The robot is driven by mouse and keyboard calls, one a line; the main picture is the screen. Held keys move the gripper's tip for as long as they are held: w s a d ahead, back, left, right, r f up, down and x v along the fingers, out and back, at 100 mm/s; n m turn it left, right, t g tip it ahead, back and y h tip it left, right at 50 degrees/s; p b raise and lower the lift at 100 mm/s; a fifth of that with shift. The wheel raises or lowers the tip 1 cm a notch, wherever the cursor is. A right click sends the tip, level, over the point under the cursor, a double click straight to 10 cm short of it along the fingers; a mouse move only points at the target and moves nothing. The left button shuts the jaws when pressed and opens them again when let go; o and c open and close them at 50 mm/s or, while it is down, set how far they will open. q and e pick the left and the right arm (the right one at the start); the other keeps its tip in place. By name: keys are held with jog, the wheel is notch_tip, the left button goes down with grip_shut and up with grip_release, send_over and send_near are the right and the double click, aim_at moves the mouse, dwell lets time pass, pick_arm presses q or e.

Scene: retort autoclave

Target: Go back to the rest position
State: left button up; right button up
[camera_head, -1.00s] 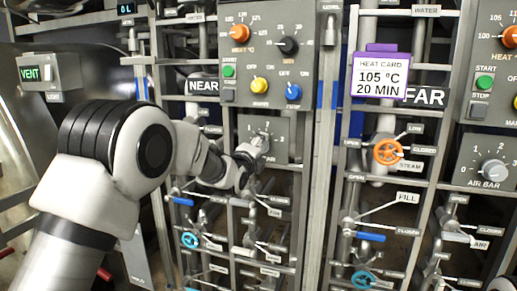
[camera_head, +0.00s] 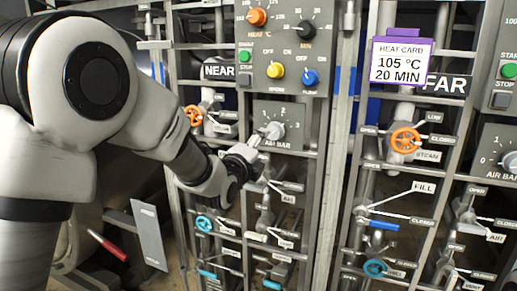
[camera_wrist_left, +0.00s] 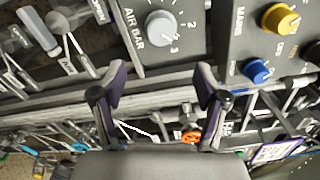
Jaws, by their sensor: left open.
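My left gripper (camera_head: 248,152) is in front of the NEAR panel, just left of the grey AIR BAR knob (camera_head: 273,130). In the left wrist view my left gripper (camera_wrist_left: 160,95) has its two fingers spread wide, with nothing between them. The AIR BAR knob (camera_wrist_left: 161,27) is beyond the fingertips there, apart from them, with its scale partly in view. In the head view the small gripper's fingers are hard to make out against the panel. My right gripper is not in view.
The NEAR panel has an orange HEAT knob (camera_head: 257,17), a yellow knob (camera_head: 275,70) and a blue knob (camera_head: 310,77). Valve levers and pipes crowd below the left gripper. A purple heat card (camera_head: 400,62) reads 105 °C, 20 MIN. An orange steam wheel (camera_head: 405,141) is at right.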

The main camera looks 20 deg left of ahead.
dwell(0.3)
pick_arm(q)
jog(key=s+a+f+n+g+p, duration=0.15)
jog(key=s+f+g, duration=0.3)
jog(key=f, duration=1.25)
jog(key=s+d+f+n+g+p, duration=0.1)
jog(key=s+f+g+p, duration=0.4)
jog(key=f, duration=1.2)
jog(key=s+f+n+g, duration=0.25)
jog(key=s+f, duration=0.35)
jog(key=s, duration=0.4)
jog(key=s+f+n+g, duration=0.2)
jog(key=s+f+n, duration=0.1)
jog(key=s+f, duration=0.55)
jog(key=s+a+r+n+g, duration=0.1)
jog(key=s+n+g, duration=0.3)
jog(key=s+n, duration=1)
jog(key=shift+s+r+y, duration=0.2)
jog(key=shift+s+y, duration=0.1)
jog(key=shift+s, duration=0.3)
